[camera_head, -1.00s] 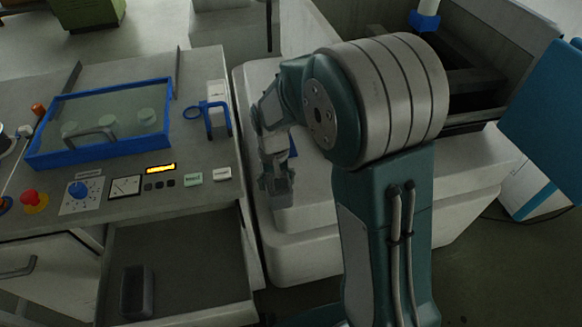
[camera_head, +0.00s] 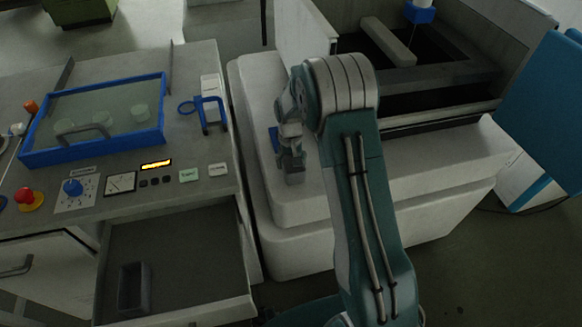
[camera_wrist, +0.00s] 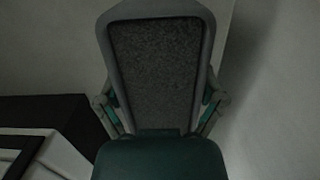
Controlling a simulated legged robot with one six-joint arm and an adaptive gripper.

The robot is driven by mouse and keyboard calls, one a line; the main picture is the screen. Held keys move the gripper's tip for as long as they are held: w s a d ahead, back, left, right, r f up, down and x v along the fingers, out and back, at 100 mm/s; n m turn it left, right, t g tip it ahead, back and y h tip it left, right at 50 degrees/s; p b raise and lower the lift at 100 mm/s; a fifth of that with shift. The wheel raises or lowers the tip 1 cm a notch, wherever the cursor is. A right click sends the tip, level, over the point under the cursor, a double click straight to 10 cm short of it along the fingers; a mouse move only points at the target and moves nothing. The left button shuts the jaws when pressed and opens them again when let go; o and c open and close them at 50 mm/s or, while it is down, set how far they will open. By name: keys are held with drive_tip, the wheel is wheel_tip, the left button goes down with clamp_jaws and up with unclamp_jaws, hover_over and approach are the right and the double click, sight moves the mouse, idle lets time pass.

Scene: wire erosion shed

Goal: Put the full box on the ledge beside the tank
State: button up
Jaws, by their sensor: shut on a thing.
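In the wrist view, a grey-rimmed box (camera_wrist: 155,70) filled with dark speckled material sits between the two fingers of my gripper (camera_wrist: 160,105), one finger at each long side. In the head view, my gripper (camera_head: 292,165) points down over the pale ledge (camera_head: 310,195) beside the tank (camera_head: 440,77). The held box is small and partly hidden there, and I cannot tell whether it touches the ledge. The tank is open, with a dark inside.
An open drawer (camera_head: 200,285) at lower left holds a dark bin (camera_head: 134,288). Left of the ledge is a control panel with a blue-framed lid (camera_head: 95,118) and a blue hook (camera_head: 205,112). A small blue thing (camera_head: 274,139) shows beside my gripper. A blue panel (camera_head: 545,110) stands at right.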

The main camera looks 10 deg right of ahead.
drive_tip(key=shift+f, duration=1.1)
drive_tip(key=o, duration=1)
drive_tip(key=shift+s+f, duration=0.1)
